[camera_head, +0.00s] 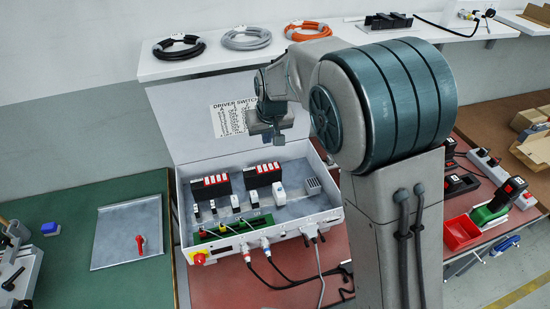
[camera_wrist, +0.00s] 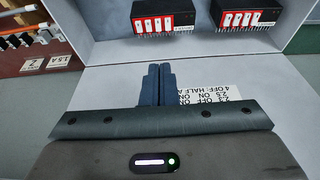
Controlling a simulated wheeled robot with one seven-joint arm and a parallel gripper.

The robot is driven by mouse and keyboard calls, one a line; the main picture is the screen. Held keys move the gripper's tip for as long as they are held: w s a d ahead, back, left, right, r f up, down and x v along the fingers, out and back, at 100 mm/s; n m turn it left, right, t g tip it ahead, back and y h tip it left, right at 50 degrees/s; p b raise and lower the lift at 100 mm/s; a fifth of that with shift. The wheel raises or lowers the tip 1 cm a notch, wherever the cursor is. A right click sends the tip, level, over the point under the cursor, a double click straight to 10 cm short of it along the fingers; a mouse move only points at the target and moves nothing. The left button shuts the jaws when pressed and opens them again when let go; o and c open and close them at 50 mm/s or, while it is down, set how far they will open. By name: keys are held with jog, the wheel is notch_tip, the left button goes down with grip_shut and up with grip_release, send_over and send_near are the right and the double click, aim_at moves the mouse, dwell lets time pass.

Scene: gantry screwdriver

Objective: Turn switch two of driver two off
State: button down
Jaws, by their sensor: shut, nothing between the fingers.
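Two black drivers stand inside the open white control box (camera_head: 190,249), the left one (camera_head: 209,188) and the right one (camera_head: 263,176). Each has a red block with several small white switches on its face. The wrist view shows the two drivers at its top edge, one near the middle (camera_wrist: 165,16) and one further right (camera_wrist: 244,16). I cannot read which number each bears or the switch positions. My gripper (camera_head: 273,139) is shut and empty, above and behind the right driver, in front of the raised lid. Its fingers (camera_wrist: 160,68) lie side by side, apart from both drivers.
The raised lid (camera_head: 180,112) carries a printed switch chart (camera_head: 228,120), partly covered by my gripper in the wrist view. White modules (camera_head: 278,193), a green terminal strip (camera_head: 232,228) and a red knob (camera_head: 199,259) lie toward the box front. Cable coils sit on the shelf (camera_head: 305,58).

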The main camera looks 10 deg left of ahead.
jog(key=shift+f, duration=0.15)
jog(key=p, duration=0.3)
send_near(264, 166)
jog(key=x, duration=0.6)
jog(key=shift+w+f, duration=0.2)
jog(key=shift+f, duration=0.1)
